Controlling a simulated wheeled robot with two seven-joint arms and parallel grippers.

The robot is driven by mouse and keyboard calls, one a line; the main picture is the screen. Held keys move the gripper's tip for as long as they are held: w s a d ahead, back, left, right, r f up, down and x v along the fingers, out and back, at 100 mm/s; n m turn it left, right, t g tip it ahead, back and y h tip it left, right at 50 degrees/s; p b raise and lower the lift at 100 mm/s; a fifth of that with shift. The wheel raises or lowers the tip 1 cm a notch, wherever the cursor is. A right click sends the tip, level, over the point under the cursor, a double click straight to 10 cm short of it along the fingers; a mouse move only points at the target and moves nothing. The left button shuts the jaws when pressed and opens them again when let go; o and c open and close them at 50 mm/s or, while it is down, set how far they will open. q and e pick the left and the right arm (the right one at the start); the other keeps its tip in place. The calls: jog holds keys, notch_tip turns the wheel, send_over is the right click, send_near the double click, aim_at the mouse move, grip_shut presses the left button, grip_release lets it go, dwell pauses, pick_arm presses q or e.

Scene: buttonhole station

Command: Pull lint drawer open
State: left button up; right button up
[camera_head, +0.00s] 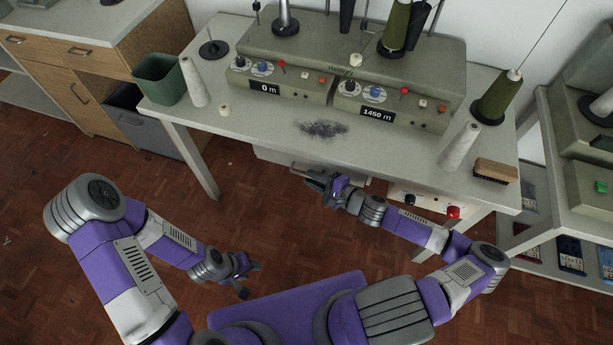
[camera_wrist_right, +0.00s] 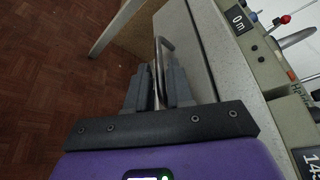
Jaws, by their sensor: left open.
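The lint drawer (camera_head: 274,155) is a pale grey box under the front edge of the worktable, and its front also shows in the right wrist view (camera_wrist_right: 184,45). Its thin metal bar handle (camera_wrist_right: 159,55) runs between the two dark fingers of my right gripper (camera_wrist_right: 158,85). A narrow gap shows around the bar, so the fingers look open around it. In the head view my right gripper (camera_head: 318,183) is just in front of the drawer, hiding part of it. I cannot tell whether the drawer is slightly out. My left gripper (camera_head: 247,278) is open and empty, low over the floor.
The worktable (camera_head: 240,130) carries a green bin (camera_head: 160,79), thread cones, two control units, a brush (camera_head: 495,171) and a patch of dark lint (camera_head: 322,129). A panel with a red button (camera_head: 453,212) hangs under its right side. The floor before the drawer is clear.

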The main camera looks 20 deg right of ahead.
aim_at(306, 176)
jog(key=shift+b+x, duration=0.3)
jog(key=shift+x, duration=1.25)
jog(key=shift+c, duration=0.5)
grip_shut()
